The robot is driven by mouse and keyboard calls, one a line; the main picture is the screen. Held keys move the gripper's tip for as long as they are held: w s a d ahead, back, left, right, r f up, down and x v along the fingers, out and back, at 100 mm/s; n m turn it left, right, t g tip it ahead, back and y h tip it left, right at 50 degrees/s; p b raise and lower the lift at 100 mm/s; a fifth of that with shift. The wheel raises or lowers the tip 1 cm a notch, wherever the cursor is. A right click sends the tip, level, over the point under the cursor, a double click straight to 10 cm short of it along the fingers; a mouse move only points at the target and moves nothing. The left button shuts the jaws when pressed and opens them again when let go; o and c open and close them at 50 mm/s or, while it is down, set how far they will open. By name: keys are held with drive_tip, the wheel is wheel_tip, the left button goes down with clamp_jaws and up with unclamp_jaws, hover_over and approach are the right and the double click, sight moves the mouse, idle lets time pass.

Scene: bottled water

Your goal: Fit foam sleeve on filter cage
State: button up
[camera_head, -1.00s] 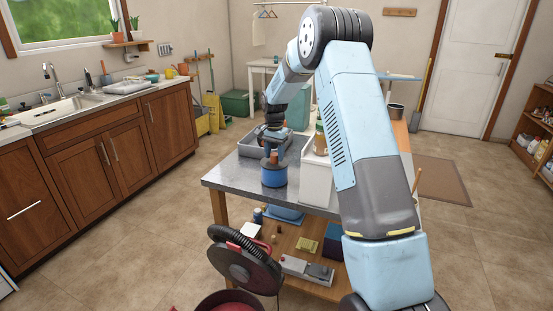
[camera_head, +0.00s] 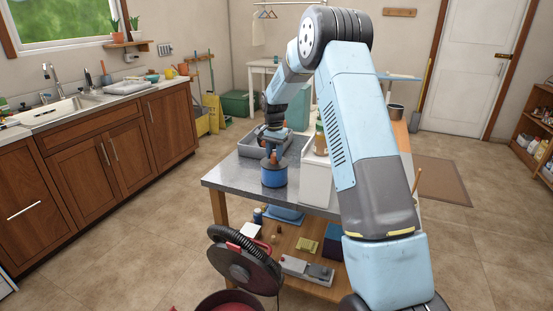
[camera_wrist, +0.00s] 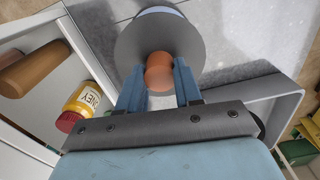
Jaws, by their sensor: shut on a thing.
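A blue cylinder (camera_head: 273,178) with a wide dark grey disc (camera_head: 270,164) above it is at the near part of the metal tabletop. An orange knob (camera_head: 272,155) stands up from the disc. My gripper (camera_wrist: 160,80) points down over the disc and is shut on the orange knob, one finger on each side. The grey disc (camera_wrist: 128,45) covers most of the blue part in the wrist view. The blue cylinder looks like the foam sleeve. Any filter cage inside it is hidden, and I cannot tell how far the sleeve covers it.
A white bin (camera_head: 316,185) stands close to the right, with a honey jar (camera_wrist: 82,103) and brown rolls inside. A grey tray (camera_head: 250,143) lies behind the cylinder. The metal tabletop (camera_head: 228,176) is bare to the left. A black hose unit (camera_head: 243,262) is below in front.

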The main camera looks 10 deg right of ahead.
wheel_tip(320, 180, up, 6)
idle(0.4)
